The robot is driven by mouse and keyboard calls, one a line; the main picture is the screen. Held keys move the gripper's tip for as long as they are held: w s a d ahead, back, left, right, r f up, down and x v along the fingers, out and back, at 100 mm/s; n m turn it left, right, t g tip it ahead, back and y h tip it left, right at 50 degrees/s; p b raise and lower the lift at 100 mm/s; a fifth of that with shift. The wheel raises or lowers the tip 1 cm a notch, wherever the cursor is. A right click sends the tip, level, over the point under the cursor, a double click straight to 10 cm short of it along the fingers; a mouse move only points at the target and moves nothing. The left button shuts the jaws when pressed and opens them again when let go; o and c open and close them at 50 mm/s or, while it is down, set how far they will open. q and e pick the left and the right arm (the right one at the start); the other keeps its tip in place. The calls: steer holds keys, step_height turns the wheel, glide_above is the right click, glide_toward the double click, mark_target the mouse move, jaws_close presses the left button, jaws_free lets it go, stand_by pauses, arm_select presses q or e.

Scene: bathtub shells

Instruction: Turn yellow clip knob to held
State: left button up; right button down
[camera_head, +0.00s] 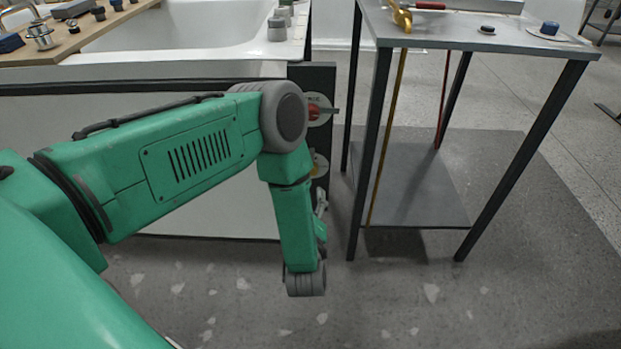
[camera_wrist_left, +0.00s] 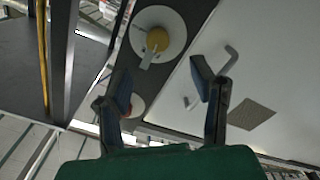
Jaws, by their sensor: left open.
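The yellow clip knob (camera_wrist_left: 158,39) sits on a pale round plate (camera_wrist_left: 172,22) on a dark upright panel (camera_wrist_left: 128,55) in the left wrist view. A pale tab or pointer shows below the knob. In the head view the yellow knob (camera_head: 318,165) is partly hidden behind my green left arm. My left gripper (camera_wrist_left: 160,75) is open and empty, its two dark fingers spread apart. In the picture, the knob appears above the gap between the fingertips; the gripper appears apart from it. My right gripper is not in view.
A red knob (camera_head: 314,112) is above the yellow one on the same dark panel. A bent grey handle (camera_wrist_left: 228,60) and a vent patch (camera_wrist_left: 252,114) show on the white tub side. A metal table (camera_head: 470,40) with dark legs stands right of the panel.

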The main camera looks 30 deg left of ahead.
arm_select(q)
steer(key=b+x, duration=0.3)
steer(key=x, duration=0.7)
steer(key=shift+d, duration=0.2)
steer(key=shift+w, duration=0.1)
steer(key=c, duration=1.1)
